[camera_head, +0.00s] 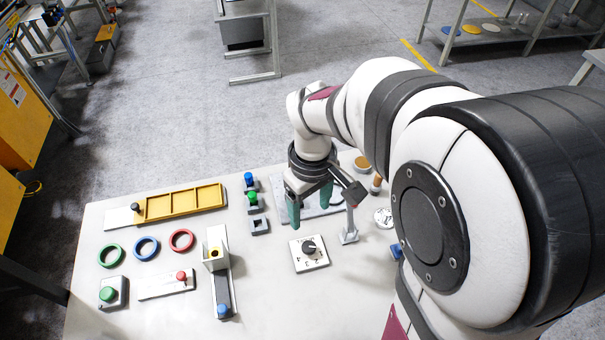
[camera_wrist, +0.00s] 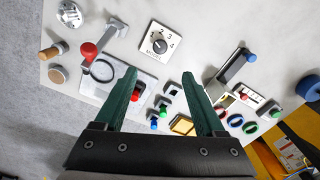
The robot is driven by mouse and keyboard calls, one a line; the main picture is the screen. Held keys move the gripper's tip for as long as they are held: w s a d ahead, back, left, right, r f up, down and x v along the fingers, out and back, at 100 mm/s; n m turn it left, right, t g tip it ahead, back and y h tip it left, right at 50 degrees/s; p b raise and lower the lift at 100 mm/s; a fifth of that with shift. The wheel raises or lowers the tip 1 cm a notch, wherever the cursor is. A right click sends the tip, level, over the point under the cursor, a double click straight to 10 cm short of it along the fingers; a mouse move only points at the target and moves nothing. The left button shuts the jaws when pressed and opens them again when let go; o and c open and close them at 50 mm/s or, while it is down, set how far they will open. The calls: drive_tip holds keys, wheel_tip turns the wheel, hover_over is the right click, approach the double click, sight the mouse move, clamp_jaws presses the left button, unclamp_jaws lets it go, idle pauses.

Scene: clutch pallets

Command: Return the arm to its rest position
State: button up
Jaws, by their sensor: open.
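My gripper (camera_head: 311,206) hangs over the right part of the white table, above and behind the rotary dial. Its two green fingers are spread with nothing between them, which the wrist view (camera_wrist: 168,108) also shows. The rotary dial (camera_head: 309,253) is a white plate with a black knob and numbers; it lies in front of the gripper, apart from it. In the wrist view the dial (camera_wrist: 160,41) is beyond the fingertips. A grey plate (camera_head: 322,206) lies partly hidden behind the fingers. My arm reaches in from the right and hides the table's right end.
The white table (camera_head: 180,323) holds a yellow tray (camera_head: 181,203), green, blue and red rings (camera_head: 182,240), a green button box (camera_head: 111,293), a slide with a blue knob (camera_head: 222,291) and small blue and green pegs (camera_head: 252,198). A grey stand (camera_head: 349,228) is close right of the gripper.

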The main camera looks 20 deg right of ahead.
drive_tip(key=shift+r, duration=0.6)
drive_tip(key=s+a+r+m+y, duration=0.1)
drive_tip(key=s+a+m, duration=0.1)
drive_tip(key=s+m, duration=0.3)
drive_tip(key=s+a+r+m, duration=0.2)
drive_tip(key=s+m, duration=0.3)
drive_tip(key=s, duration=0.7)
drive_tip(key=shift+y, duration=0.4)
